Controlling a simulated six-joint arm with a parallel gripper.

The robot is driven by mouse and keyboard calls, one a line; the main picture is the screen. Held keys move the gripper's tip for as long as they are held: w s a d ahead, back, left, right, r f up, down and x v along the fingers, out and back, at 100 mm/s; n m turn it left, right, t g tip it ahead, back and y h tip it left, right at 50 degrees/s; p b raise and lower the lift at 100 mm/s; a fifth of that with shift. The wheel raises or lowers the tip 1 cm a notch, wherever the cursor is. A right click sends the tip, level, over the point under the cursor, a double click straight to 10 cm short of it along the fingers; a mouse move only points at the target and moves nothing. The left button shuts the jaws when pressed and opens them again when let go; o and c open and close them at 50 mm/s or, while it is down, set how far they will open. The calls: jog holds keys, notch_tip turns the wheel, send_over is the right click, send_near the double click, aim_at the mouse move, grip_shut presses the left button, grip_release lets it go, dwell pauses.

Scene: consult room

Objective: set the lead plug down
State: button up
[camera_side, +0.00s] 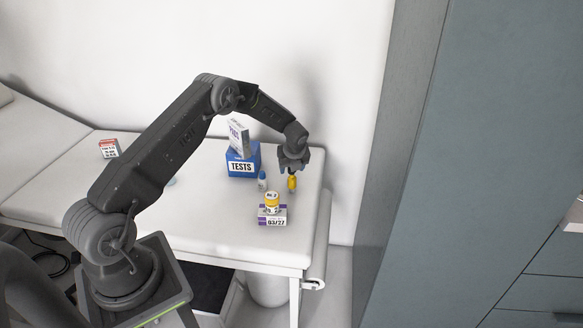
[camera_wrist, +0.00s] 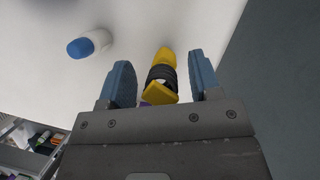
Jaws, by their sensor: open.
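The lead plug (camera_side: 292,183) is yellow with a black ribbed middle. It appears upright on the pale couch top near its right end, directly below my gripper (camera_side: 291,168). In the wrist view the plug (camera_wrist: 162,76) lies between the two blue fingers of my gripper (camera_wrist: 162,78). The fingers are open, with a clear gap on each side of the plug.
A blue-capped white bottle (camera_side: 262,179) stands just left of the plug. In front, a yellow-banded jar (camera_side: 272,201) sits on a box marked 03/27 (camera_side: 272,217). Behind is a blue TESTS box (camera_side: 242,167) with a white carton (camera_side: 238,138) on top. The couch (camera_side: 205,225) is clear front left.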

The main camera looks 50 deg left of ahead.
jog(key=s+d+r+n+t, duration=0.1)
jog(key=s+d+r+n, duration=0.25)
jog(key=d+r, duration=0.4)
jog(key=s+d+r+n+h, duration=0.1)
jog(key=s+d+r+n, duration=0.3)
jog(key=r, duration=0.7)
jog(key=s+d+r+n+t, duration=0.15)
jog(key=s+d+r, duration=0.35)
jog(key=r, duration=0.5)
jog(key=s+d+r+n+h, duration=0.1)
jog(key=s+d+n, duration=0.2)
jog(key=s, duration=0.4)
jog(key=s+d+n+t+h, duration=0.1)
jog(key=s+d+n, duration=0.3)
jog(key=s+n, duration=0.2)
jog(key=s+d+r+n+h, duration=0.1)
jog(key=s+d+n, duration=0.3)
jog(key=s, duration=0.4)
jog(key=shift+s+r, duration=0.35)
jog(key=shift+s, duration=0.05)
